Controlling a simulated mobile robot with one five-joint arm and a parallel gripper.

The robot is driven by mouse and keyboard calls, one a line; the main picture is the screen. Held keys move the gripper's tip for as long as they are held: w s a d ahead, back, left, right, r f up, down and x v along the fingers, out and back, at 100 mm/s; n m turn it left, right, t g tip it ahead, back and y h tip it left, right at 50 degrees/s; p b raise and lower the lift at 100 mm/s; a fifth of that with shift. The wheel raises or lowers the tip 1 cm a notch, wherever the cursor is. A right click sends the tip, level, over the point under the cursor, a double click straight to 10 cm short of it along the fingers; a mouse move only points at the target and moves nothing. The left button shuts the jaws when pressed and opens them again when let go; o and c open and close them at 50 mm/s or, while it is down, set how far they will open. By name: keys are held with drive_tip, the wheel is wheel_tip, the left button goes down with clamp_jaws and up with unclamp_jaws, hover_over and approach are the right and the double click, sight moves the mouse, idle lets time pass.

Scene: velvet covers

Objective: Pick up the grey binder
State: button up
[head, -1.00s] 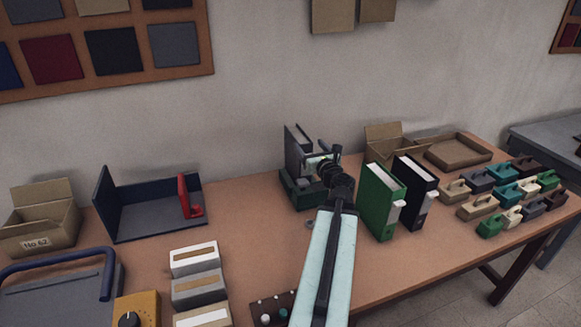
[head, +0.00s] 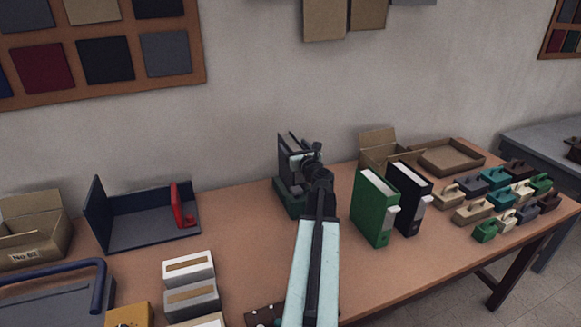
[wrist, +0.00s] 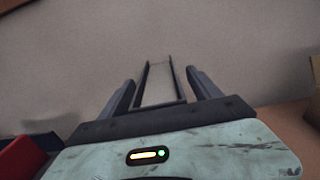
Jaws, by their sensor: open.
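The grey binder (head: 285,145) stands upright in a dark green holder (head: 289,204) at the back of the table, near the wall. My gripper (head: 301,158) is in front of it and hides part of it in the head view. In the wrist view, the binder (wrist: 160,99) with its pale inside and dark edges shows between the two open fingers of my gripper (wrist: 160,76). There is a gap on each side, and the jaws are not closed on it.
A green binder (head: 371,215) and a black binder (head: 410,200) stand to the right. An open cardboard box (head: 384,158) is behind them. A dark blue tray with a red piece (head: 180,208) lies left. Table between is clear.

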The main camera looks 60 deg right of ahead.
clamp_jaws()
drive_tip(key=shift+r, duration=0.1)
